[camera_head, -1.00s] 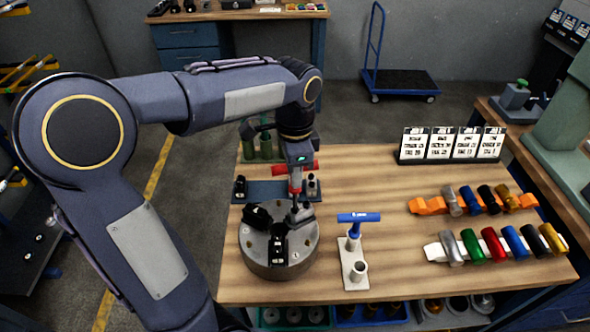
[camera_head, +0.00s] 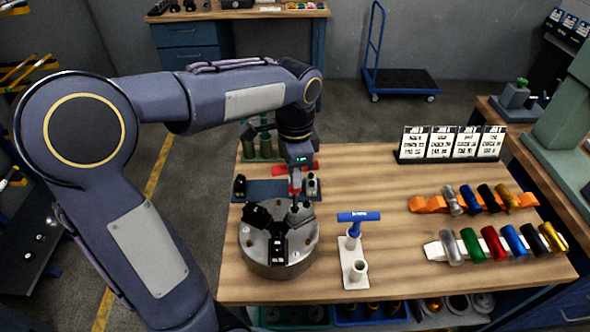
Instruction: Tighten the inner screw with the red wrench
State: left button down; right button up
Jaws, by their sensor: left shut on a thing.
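The red T-handled wrench (camera_head: 309,170) stands upright over the round grey chuck (camera_head: 279,270), its shaft pointing down at the right-hand jaw (camera_head: 301,214). My left gripper (camera_head: 298,166) is shut on the wrench near its crossbar, from above. The lower tip of the wrench meets the jaw area, but I cannot tell whether it sits in a screw. Two more dark jaws, one on the left (camera_head: 256,217) and one in front (camera_head: 279,248), sit on the chuck. The screws are too small to make out. My right gripper is not in view.
A blue T-handled wrench (camera_head: 358,217) stands in a white holder (camera_head: 355,280) right of the chuck. Racks of coloured cylinders (camera_head: 490,243) lie on the right, with cards (camera_head: 455,142) behind. The table middle (camera_head: 370,175) is clear. Green cylinders (camera_head: 265,145) stand at the back left.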

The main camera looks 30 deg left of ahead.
pick_arm(q)
jog(key=shift+f, duration=0.45)
dwell(0.3)
dwell(0.3)
jog(key=shift+m, duration=1.5)
jog(key=shift+r+m+p, duration=0.1)
jog(key=shift+m+p, duration=0.4)
jog(key=shift+m, duration=0.9)
